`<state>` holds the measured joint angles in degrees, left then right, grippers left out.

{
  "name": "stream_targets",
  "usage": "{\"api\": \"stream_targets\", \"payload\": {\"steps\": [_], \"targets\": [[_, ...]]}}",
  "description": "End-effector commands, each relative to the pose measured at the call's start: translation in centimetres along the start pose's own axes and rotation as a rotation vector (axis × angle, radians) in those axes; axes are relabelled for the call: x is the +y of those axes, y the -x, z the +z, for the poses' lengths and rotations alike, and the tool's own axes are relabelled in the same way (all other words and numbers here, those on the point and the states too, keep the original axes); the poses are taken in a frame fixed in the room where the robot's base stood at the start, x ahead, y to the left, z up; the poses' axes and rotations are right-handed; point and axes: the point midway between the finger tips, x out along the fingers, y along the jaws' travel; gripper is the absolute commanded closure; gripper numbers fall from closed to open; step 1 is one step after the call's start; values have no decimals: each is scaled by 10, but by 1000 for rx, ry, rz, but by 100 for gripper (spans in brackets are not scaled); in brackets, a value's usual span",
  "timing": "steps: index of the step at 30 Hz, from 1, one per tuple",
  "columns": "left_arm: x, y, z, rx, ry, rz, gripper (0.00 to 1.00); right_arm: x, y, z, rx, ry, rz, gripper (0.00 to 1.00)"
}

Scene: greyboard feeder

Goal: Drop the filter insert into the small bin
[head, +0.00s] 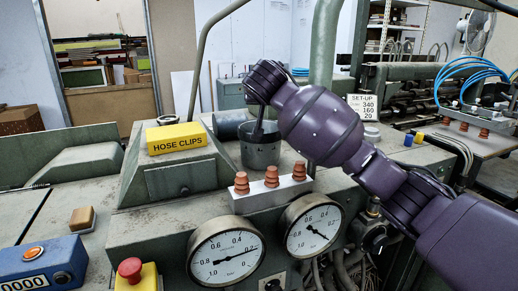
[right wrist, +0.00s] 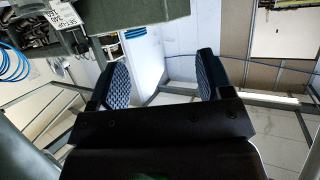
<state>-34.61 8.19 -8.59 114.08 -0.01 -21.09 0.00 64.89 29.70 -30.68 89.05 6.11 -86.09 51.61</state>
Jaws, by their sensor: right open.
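A dark grey round bin (head: 260,153) stands on the machine's top, behind the row of orange-brown suction cups. My right arm comes in from the right, and my right gripper (head: 258,128) points down at the bin's mouth. Its fingers stand apart in the right wrist view (right wrist: 163,78), with blue ribbed pads and nothing seen between them. I cannot tell whether the fingertips are inside the bin or just above its rim. No filter insert shows in either view; the inside of the bin is hidden. My left gripper is not in view.
A yellow box marked HOSE CLIPS (head: 180,139) stands left of the bin. Suction cups on a white block (head: 272,190) and two gauges (head: 225,258) are in front. A set-up sign (head: 363,107) stands behind my arm. A blue counter box (head: 42,268) is at front left.

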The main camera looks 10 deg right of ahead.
Motion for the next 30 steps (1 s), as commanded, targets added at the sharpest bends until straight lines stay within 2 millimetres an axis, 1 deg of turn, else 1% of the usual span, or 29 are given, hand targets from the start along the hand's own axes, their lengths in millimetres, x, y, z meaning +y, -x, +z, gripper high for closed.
{"api": "stream_targets", "payload": {"steps": [5,12,15,18,23,30], "targets": [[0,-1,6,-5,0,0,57,0,23,1,2,-1,-3,27],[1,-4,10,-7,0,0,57,-1,68,1,1,-1,-3,27],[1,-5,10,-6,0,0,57,-1,83,1,1,-1,-4,27],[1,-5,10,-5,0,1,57,-1,94,0,1,0,-3,27],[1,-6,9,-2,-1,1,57,0,102,0,1,0,-1,27],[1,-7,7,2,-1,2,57,0,103,0,0,0,0,27]]}}
